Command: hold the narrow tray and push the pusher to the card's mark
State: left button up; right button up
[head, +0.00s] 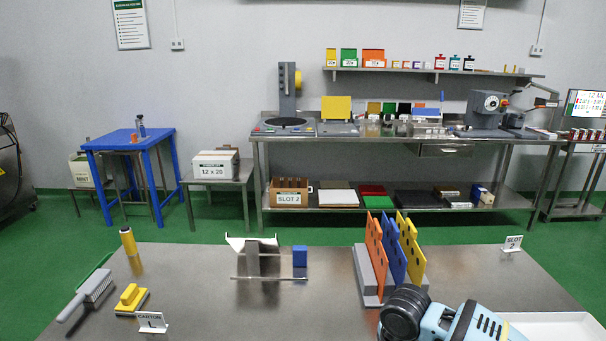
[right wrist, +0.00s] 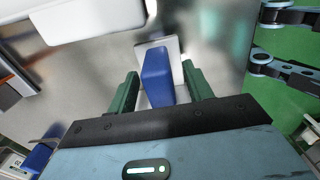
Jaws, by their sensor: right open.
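In the right wrist view my right gripper (right wrist: 160,82) is open, its two green fingers on either side of a blue block (right wrist: 155,76) with a pale plate behind it. I see no clear grip on the block. In the head view a blue block (head: 300,256) stands at the right end of a metal fixture (head: 252,264) with a flared white top. I cannot tell whether the two blocks are the same, or which part is the narrow tray. Orange, blue and yellow cards (head: 416,262) stand in a grey rack (head: 367,281). No mark is legible. My left gripper is out of view.
A white tray (head: 560,325) lies at the table's front right. A SLOT 2 sign (head: 513,243) stands behind it. Table left of the fixture is partly clear.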

notch_tip(320, 180, up, 12)
jog(key=shift+f, duration=0.25)
